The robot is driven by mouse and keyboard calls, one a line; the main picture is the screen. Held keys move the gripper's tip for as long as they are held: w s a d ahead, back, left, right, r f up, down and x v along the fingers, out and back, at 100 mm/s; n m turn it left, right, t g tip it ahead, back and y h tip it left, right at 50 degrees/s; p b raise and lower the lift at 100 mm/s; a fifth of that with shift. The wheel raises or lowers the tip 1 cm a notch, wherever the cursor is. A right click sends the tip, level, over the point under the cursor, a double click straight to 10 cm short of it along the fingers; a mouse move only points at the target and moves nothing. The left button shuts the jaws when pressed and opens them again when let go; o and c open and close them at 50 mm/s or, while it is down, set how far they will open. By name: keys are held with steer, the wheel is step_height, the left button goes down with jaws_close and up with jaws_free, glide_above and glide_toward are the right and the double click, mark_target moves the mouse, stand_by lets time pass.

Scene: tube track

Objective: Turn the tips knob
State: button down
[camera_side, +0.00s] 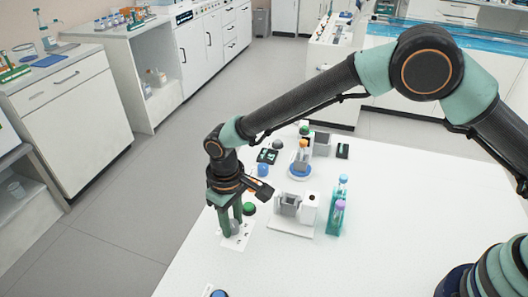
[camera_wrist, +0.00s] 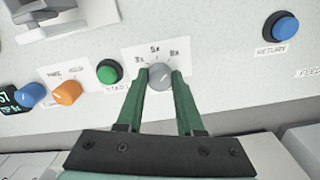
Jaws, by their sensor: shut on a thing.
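The tips knob is a round grey dial (camera_wrist: 159,77) on a white plate (camera_wrist: 138,55) with printed marks around it, in the middle of the wrist view. My gripper (camera_wrist: 160,82) has its green fingers on both sides of the knob, shut on it. In the side view my gripper (camera_side: 232,232) points down at the white plate (camera_side: 240,240) near the table's left edge. There the fingers largely hide the knob.
A green button (camera_wrist: 109,72), an orange knob (camera_wrist: 67,92) and a blue button (camera_wrist: 32,95) lie left of the knob in the wrist view. A blue return button (camera_wrist: 285,27) is at right. Bottles (camera_side: 337,215) stand right of my gripper.

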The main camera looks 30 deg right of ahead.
mark_target(233, 223)
steer(key=shift+r, duration=0.1)
steer(key=c, duration=0.5)
jaws_free()
steer(key=shift+c, duration=0.2)
step_height(233, 223, up, 12)
steer(key=shift+r, duration=0.1)
